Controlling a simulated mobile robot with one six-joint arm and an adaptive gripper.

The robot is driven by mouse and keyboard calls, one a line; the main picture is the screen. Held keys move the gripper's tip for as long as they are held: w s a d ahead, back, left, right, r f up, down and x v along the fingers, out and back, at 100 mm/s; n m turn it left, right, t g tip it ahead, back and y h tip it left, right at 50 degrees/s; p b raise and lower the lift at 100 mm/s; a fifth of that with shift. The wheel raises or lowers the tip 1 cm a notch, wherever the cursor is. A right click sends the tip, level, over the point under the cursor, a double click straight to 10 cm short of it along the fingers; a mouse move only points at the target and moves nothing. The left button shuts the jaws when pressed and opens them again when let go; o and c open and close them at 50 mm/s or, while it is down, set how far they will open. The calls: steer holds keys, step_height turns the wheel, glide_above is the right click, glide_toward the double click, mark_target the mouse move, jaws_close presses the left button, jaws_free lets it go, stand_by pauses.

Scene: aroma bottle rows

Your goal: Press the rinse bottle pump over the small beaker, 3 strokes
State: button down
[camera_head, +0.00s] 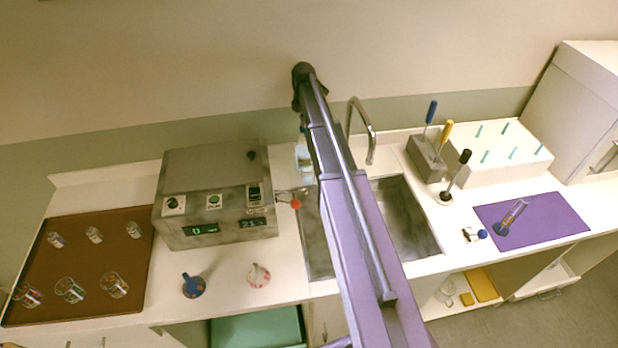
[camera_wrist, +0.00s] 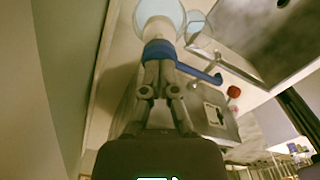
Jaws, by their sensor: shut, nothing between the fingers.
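In the wrist view my gripper (camera_wrist: 158,62) is shut and empty, with its fingertips at the blue pump head (camera_wrist: 160,48) of the rinse bottle (camera_wrist: 160,14). I cannot tell whether they touch it. The pump's blue spout (camera_wrist: 203,74) points right. The bottle body is pale and translucent. A small clear beaker (camera_wrist: 198,27) stands beside the bottle; the frames do not settle whether it is under the spout. In the head view a pale sliver of the bottle (camera_head: 304,158) shows behind my arm, which hides my gripper there.
A grey instrument box (camera_head: 210,195) stands left of my arm, with a red knob (camera_head: 296,204) at its right side. A sink (camera_head: 405,218) with a tall faucet (camera_head: 362,130) lies to the right. A brown tray (camera_head: 85,250) holds several glass vessels. A purple mat (camera_head: 555,218) lies far right.

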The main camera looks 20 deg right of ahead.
steer(key=shift+f+b, duration=0.8)
steer(key=shift+f, duration=0.1)
steer(key=shift+r, duration=0.25)
steer(key=shift+r+p, duration=1.8)
steer(key=shift+p, duration=0.25)
step_height(320, 180, up, 6)
steer(key=p, duration=0.6)
steer(key=shift+s+f, duration=0.1)
stand_by(0.3)
